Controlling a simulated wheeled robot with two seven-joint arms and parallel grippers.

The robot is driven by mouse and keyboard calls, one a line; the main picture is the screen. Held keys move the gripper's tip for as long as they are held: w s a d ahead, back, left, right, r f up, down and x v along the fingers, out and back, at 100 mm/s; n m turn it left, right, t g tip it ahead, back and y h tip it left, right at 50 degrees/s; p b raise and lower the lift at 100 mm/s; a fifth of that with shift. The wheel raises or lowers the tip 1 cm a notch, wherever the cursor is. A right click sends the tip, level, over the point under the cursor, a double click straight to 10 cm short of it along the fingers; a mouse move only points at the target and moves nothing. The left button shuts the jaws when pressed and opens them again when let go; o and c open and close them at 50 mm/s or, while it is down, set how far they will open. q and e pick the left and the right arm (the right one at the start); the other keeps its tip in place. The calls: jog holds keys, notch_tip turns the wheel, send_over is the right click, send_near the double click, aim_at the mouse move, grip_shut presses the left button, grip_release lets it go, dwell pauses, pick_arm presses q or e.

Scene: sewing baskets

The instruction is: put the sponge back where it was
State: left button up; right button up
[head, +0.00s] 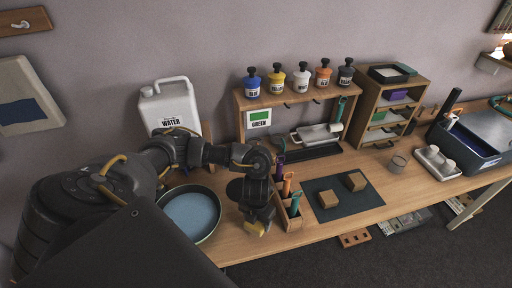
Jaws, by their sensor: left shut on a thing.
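My left gripper (262,216) points down above the front edge of the table, between the round pan and the wooden tool holder. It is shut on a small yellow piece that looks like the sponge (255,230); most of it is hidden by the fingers. My right gripper is not in view.
A round pan (218,225) with blue liquid is left of the gripper. The tool holder (292,222) stands close on its right. A dark mat (325,212) bears two brown blocks.

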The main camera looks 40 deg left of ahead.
aim_at(256, 225)
pick_arm(q)
jog(key=shift+w+a+f, duration=0.1)
jog(key=shift+a+f, duration=0.05)
jog(key=shift+f, duration=0.8)
jog(key=shift+a+f, duration=0.15)
jog(key=shift+f, duration=0.75)
jog(key=shift+f+b, duration=0.1)
jog(key=shift+b, duration=0.25)
jog(key=o, duration=1)
jog(key=shift+c, duration=0.2)
